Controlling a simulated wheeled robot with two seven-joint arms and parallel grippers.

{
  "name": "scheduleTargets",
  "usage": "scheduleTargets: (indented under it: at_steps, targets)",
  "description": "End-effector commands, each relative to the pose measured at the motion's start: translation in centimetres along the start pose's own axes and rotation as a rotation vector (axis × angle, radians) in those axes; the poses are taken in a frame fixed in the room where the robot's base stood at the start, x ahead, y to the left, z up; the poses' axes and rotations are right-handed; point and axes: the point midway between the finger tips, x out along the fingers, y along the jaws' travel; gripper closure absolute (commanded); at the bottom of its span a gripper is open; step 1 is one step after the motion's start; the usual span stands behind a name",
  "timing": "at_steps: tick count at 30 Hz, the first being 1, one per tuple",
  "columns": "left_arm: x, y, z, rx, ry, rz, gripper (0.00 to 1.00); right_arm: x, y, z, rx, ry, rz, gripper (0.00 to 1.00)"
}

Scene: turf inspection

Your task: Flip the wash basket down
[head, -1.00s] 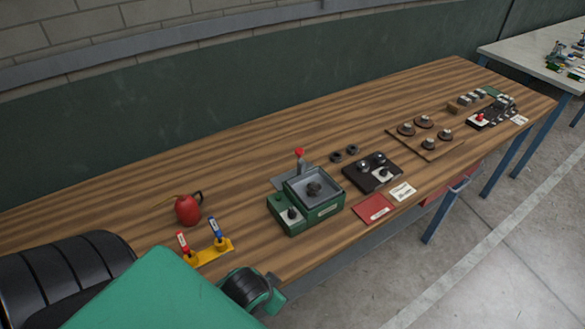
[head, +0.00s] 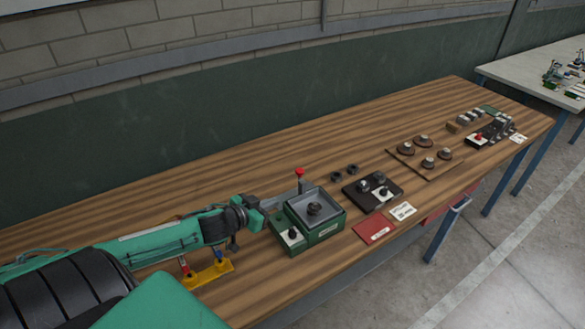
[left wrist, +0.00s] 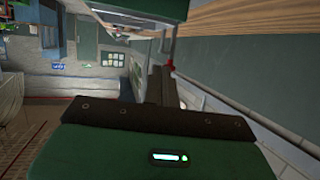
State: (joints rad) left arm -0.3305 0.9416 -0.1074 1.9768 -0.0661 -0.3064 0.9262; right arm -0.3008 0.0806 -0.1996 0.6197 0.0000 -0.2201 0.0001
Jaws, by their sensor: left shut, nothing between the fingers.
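My left gripper (head: 268,206) is shut and empty, just left of the box and lever. Its fingers (left wrist: 158,86) point toward the red knob. My right gripper is out of view.
A yellow stand (head: 212,272) is partly hidden under my left arm. Right of the box are a black tray (head: 358,195), a red card (head: 375,229) and a brown board with discs (head: 425,160). The bench behind the box is clear up to the wall.

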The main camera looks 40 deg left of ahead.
Motion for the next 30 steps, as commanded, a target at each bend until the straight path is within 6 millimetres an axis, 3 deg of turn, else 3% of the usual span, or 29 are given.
scheduleTargets:
  at_steps: [6, 13, 18, 30]
  targets:
    - [0.8, -4.0, -5.0, 0.009, 0.09, 0.122, 1.0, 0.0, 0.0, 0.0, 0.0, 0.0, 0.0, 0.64]
    - [0.7, -6.2, -8.6, 0.008, 0.126, 0.224, 1.0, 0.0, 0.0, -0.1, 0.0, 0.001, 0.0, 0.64]
    - [0.6, -6.7, -9.5, 0.005, 0.131, 0.251, 1.0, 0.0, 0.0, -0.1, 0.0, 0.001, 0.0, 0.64]
    - [0.7, -6.7, -9.5, 0.004, 0.132, 0.252, 1.0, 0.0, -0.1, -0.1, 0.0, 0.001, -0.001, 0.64]
